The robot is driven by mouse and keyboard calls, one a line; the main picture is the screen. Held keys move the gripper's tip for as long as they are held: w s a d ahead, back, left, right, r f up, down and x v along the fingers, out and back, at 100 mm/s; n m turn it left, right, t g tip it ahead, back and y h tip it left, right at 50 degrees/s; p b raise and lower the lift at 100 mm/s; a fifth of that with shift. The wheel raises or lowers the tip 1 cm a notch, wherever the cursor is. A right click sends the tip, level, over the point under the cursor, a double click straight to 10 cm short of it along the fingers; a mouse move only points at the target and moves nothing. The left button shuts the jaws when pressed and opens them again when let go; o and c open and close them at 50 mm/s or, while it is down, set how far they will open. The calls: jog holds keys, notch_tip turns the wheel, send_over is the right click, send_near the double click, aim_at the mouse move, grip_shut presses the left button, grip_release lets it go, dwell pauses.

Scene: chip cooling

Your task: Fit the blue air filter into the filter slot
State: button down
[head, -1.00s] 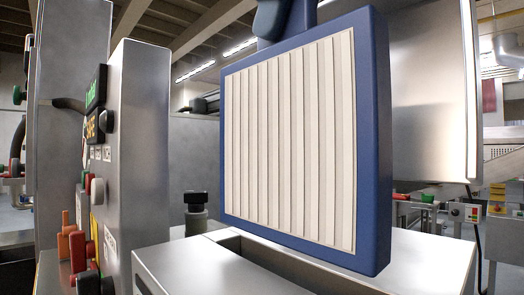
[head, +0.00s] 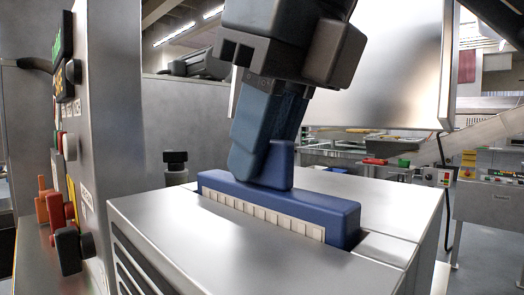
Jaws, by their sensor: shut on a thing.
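The blue air filter (head: 325,211) stands upright in the filter slot (head: 362,243) in the top of a steel housing. Only its blue top edge and a thin strip of its white pleats show above the metal; the rest is hidden inside the slot. My gripper (head: 270,165) is above the filter, shut on the blue grip on its top edge. The dark gripper body leans over from above. The far fingertip is hidden.
A steel control panel (head: 110,110) with knobs and levers stands close on the left. A black knob (head: 176,160) rises behind the housing. A large upright metal panel (head: 395,75) stands behind on the right. The housing top (head: 240,245) is clear in front.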

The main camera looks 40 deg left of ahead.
jog(key=shift+f, duration=0.45)
jog(key=c, duration=0.9)
grip_release()
jog(key=shift+o, duration=0.2)
jog(key=shift+r, duration=0.1)
jog(key=v, duration=1.1)
jog(key=shift+d+r, duration=0.25)
jog(key=shift+r, duration=0.1)
